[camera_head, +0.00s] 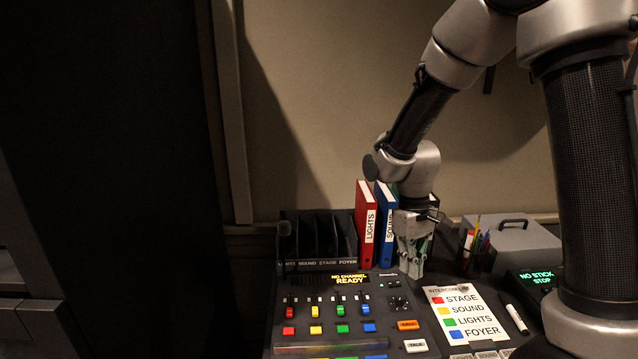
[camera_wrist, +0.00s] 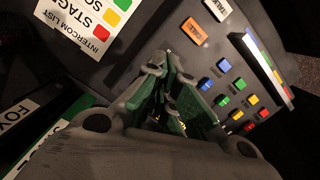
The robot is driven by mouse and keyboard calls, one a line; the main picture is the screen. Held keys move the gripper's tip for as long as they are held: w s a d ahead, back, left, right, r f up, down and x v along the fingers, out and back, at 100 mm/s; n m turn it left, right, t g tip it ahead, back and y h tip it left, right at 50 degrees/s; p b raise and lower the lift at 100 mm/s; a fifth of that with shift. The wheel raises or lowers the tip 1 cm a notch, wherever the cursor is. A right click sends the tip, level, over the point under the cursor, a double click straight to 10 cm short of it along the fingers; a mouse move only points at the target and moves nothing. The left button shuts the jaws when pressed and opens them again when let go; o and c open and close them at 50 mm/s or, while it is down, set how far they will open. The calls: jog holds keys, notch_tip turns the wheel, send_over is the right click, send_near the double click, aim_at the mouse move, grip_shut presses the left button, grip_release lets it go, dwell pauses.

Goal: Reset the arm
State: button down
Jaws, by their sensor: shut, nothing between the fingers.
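My gripper (camera_head: 411,274) points down over the back right part of the mixing desk (camera_head: 283,345), just right of the blue binder. Its fingers are shut with nothing between them. In the wrist view my gripper (camera_wrist: 169,58) shows closed green-and-grey fingers with the desk behind them. The gap between the fingertips and the desk is hard to judge. My gripper and wrist hide what stands directly behind them.
A red LIGHTS binder (camera_head: 365,225) and a blue SOUND binder (camera_head: 384,228) stand by an empty-looking rack (camera_head: 318,235). A pen cup (camera_head: 478,260), grey box (camera_head: 510,243), intercom card (camera_head: 464,314), marker (camera_head: 516,319) and lit display box (camera_head: 537,284) lie right.

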jog(key=s+d+r+m+t, duration=0.2)
jog(key=s+d+r+t, duration=0.1)
jog(key=s+d+r, duration=0.3)
jog(key=s+d+r+m+t, duration=0.3)
jog(key=s+d+r, duration=0.3)
jog(key=s+r, duration=0.4)
notch_tip(320, 180, up, 4)
jog(key=shift+s+d+y, duration=0.3)
jog(key=shift+d, duration=0.1)
